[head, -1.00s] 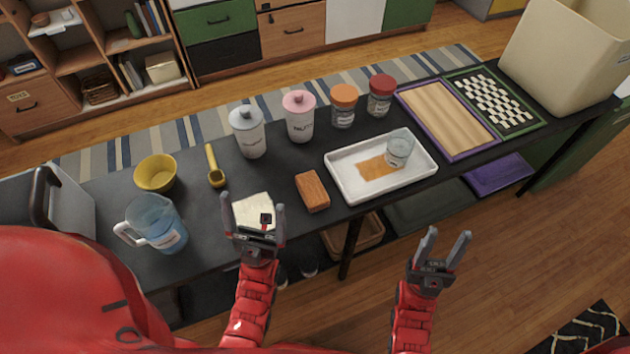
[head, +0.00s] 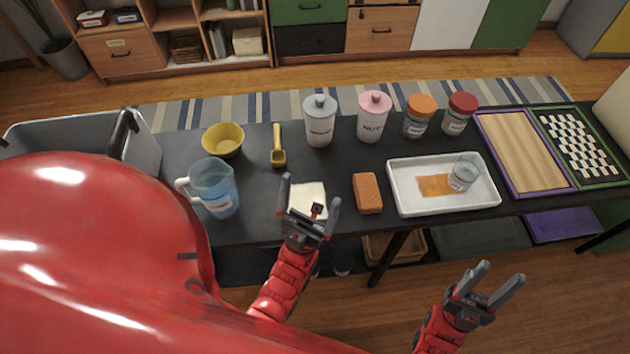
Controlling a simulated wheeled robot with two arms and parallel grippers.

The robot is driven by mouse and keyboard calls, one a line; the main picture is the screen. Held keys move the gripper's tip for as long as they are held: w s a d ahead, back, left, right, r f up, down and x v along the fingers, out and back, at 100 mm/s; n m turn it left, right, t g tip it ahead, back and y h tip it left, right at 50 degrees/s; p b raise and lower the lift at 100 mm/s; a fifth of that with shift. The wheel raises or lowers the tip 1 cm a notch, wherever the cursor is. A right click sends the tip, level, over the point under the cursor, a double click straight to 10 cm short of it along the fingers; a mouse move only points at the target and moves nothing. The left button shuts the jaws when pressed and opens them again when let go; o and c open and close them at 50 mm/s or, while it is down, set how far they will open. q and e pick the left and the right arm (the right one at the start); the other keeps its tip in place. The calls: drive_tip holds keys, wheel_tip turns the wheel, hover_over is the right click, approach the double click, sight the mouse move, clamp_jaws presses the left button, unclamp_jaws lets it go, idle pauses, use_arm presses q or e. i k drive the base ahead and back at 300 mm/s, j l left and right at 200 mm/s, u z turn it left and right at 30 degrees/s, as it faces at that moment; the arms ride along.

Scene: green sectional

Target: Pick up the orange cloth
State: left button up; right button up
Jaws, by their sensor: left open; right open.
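A flat orange patch (head: 434,186) lies in a white tray (head: 404,204), beside a clear glass jar (head: 463,174). A thick orange-brown block (head: 368,193), like a sponge or folded cloth, lies on the dark table left of the tray. I cannot tell for sure which one is the orange cloth. My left gripper (head: 310,195) is open and empty, in front of a cream-white square (head: 308,190) that it partly hides, left of the block. My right gripper (head: 503,271) is open and empty, in front of the table's near edge, below and right of the tray.
The dark table (head: 260,205) also holds a blue measuring jug (head: 214,188), yellow bowl (head: 223,140), yellow scoop (head: 278,146), grey canister (head: 320,122), pink-lidded canister (head: 374,117), orange-lidded jar (head: 418,117), red-lidded jar (head: 459,115) and purple-framed board (head: 523,150). A grey bin (head: 70,133) is left.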

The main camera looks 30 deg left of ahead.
sight(366, 190)
drive_tip(key=i+l, duration=0.1)
drive_tip(key=l, duration=0.25)
drive_tip(key=i+l, duration=0.1)
drive_tip(key=l, duration=0.2)
drive_tip(key=i+l+u, duration=0.1)
drive_tip(key=l+u, duration=0.55)
drive_tip(key=l, duration=0.25)
drive_tip(key=l+u, duration=0.35)
drive_tip(key=l, duration=0.15)
drive_tip(key=u, duration=0.2)
drive_tip(key=i, duration=0.05)
